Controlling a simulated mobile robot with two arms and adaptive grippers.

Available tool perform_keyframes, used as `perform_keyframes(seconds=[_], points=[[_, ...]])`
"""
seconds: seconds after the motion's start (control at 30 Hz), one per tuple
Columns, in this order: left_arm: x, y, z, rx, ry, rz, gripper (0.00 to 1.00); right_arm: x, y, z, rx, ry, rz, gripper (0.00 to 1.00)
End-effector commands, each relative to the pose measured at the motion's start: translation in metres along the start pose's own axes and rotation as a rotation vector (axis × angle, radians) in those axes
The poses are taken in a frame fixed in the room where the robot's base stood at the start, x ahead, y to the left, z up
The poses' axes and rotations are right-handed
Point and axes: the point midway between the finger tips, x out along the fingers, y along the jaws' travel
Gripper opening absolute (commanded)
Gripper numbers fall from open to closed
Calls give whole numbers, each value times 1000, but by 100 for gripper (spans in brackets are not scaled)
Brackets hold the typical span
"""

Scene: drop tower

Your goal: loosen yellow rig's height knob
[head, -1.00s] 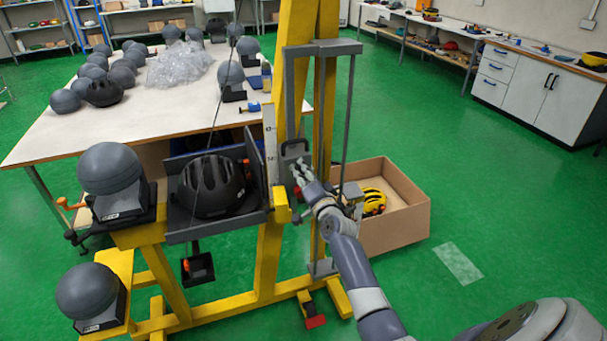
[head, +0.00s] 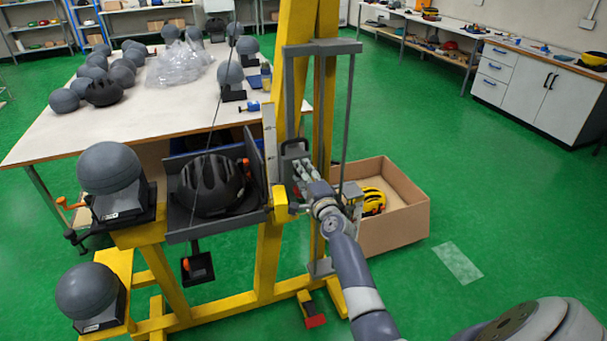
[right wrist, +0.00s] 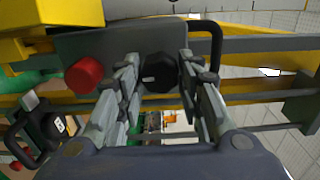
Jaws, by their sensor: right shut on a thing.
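The yellow rig (head: 268,262) stands in the middle of the head view, with a grey carriage holding a black helmet (head: 210,185). My right gripper (head: 299,172) reaches to the carriage plate beside the upright. In the right wrist view its two fingers (right wrist: 158,80) are shut on a dark faceted knob (right wrist: 158,68), one finger on each side. A red round knob (right wrist: 84,75) sits on the same plate to the left, clear of the fingers. In the head view my fingers mostly hide the dark knob. My left gripper is in neither view.
A black loop handle (head: 294,146) stands just above my right gripper. A thin grey rod (head: 346,125) runs down close to its right. A cardboard box (head: 402,225) with a yellow helmet (head: 372,201) is behind my forearm. The green floor at right is open.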

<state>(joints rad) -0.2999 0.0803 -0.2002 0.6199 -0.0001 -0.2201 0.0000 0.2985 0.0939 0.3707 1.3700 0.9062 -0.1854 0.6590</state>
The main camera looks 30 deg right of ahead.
Motion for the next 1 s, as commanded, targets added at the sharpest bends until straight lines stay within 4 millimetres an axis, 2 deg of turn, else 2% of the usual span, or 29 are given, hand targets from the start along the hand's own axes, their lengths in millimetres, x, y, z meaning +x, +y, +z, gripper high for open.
perform_keyframes(seconds=[0.37, 0.4, 0.5, 0.83, 1.0], points=[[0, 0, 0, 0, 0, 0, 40, 1, -3, -1, 8, 3, -5, 10], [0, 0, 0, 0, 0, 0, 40, 1, -3, -1, 8, 3, -6, 36], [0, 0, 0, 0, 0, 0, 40, 0, -3, -1, 7, 3, -5, 54], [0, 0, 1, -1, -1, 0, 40, -1, -1, 0, 6, 1, -2, 54], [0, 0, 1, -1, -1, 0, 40, -13, 1, 1, 9, -1, -1, 54]])
